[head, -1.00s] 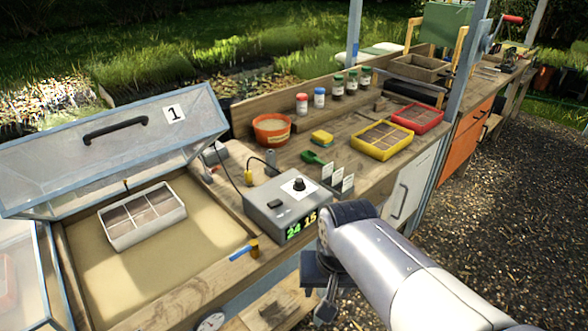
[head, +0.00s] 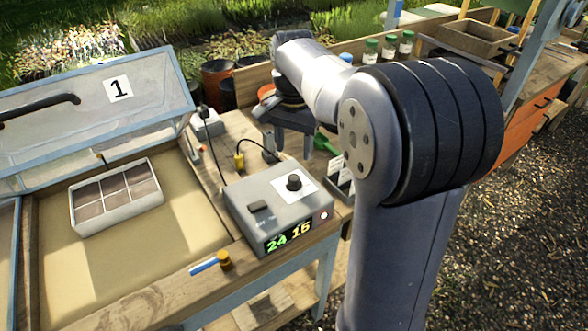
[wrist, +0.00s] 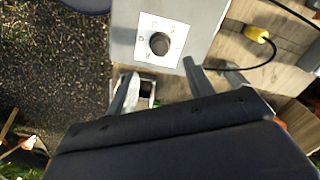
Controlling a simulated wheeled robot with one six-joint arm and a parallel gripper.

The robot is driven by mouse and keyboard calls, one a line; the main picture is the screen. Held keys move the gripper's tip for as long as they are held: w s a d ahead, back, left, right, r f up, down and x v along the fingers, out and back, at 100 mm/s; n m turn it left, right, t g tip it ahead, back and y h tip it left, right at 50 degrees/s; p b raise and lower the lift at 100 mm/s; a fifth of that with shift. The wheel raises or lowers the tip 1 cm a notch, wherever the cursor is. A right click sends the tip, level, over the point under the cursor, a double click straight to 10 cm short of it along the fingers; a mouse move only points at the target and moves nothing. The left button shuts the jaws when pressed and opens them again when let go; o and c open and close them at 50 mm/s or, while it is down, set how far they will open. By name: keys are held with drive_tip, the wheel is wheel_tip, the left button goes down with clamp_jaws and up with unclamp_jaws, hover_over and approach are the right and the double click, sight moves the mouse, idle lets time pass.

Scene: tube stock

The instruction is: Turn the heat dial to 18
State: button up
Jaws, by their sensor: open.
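A grey control box (head: 275,208) stands on the bench. On its top is a black round heat dial (head: 294,183) on a white plate. The box's front display (head: 289,237) shows a green 24 and a yellow number that looks like 15. My gripper (head: 288,142) is above the bench, behind the dial, partly hidden by my arm. In the wrist view my gripper (wrist: 160,82) is open and empty. The dial (wrist: 160,43) shows there beyond the fingertips, roughly between their lines, apart from both fingers. The marks around the dial are too small to read.
A cold frame (head: 100,110) with a raised lid and a white seed tray (head: 118,222) stand left. A yellow plug (head: 239,162) and cables are behind the box. White label cards (head: 338,170) stand right of it.

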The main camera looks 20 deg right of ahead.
sight(294, 177)
wheel_tip(294, 177, down, 9)
drive_tip(key=shift+r, duration=0.1)
drive_tip(key=shift+c, duration=0.4)
drive_tip(key=c, duration=0.9)
